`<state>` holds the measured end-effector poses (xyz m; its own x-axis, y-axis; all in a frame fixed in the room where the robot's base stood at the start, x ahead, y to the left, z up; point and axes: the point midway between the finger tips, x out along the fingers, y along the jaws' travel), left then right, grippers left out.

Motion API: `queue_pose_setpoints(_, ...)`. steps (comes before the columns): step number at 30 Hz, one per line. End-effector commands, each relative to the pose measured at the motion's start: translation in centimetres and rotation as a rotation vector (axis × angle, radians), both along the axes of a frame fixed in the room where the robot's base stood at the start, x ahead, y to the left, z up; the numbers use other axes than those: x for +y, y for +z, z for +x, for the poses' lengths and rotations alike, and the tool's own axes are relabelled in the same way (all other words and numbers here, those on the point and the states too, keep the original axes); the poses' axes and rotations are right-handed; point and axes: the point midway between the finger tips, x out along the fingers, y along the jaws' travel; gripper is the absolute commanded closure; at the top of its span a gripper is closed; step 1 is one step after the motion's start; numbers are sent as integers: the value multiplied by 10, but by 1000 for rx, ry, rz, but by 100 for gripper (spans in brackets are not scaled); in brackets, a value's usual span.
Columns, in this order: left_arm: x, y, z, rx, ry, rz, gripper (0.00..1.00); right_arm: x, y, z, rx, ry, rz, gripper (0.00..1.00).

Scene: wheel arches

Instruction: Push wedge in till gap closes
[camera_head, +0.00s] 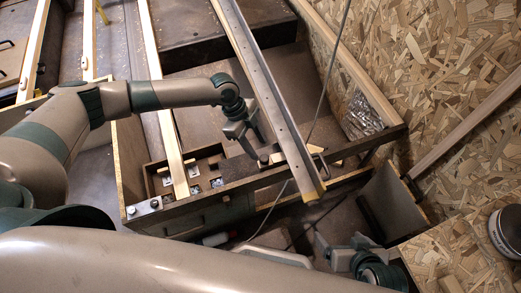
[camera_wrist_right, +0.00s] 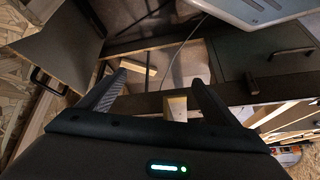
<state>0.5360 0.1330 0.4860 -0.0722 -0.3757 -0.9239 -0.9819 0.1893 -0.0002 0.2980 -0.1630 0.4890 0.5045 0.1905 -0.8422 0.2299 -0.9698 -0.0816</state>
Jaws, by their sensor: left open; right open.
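A metal-faced beam (camera_head: 262,80) runs diagonally over the dark cross rail (camera_head: 225,188), its pale wooden end (camera_head: 310,190) past the rail. I cannot tell for sure which piece is the wedge; a small pale wooden piece (camera_head: 276,157) shows beside the beam near the rail. In the right wrist view a pale wooden piece (camera_wrist_right: 137,67) lies ahead of the fingers, and a pale block end (camera_wrist_right: 177,108) shows between them. The gap is not clear. My left gripper (camera_head: 262,147) is open, left of the beam. My right gripper (camera_wrist_right: 155,82) is open and empty, below the rail.
A second wooden strip (camera_head: 174,150) crosses the frame at left, beside small square pockets (camera_head: 194,188). A thin cable (camera_head: 325,95) hangs right of the beam. A chipboard wall (camera_head: 440,60) and a round can (camera_head: 508,230) stand at right.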

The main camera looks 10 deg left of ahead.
Motion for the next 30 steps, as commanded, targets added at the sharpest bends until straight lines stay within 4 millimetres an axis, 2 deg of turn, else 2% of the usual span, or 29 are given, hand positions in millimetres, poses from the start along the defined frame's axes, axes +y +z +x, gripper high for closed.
queue_pose_setpoints(1, 4, 11, 1, -2, 1, -1, 56, -1, 0, -2, 10, -1, -5, 16)
queue_pose_setpoints(9, 25, 62, 5, -2, 0, -1, 56, -6, -1, -9, 49, -4, -22, 16)
queue_pose_setpoints(15, 37, 91, 8, -2, 0, -1, 56, -9, -3, -12, 70, -8, -32, 16)
queue_pose_setpoints(21, 42, 105, 8, -1, -1, -1, 56, -12, -3, -12, 76, -10, -38, 16)
queue_pose_setpoints(30, 43, 107, 9, 0, -1, -1, 56, -13, -4, -11, 78, -11, -41, 16)
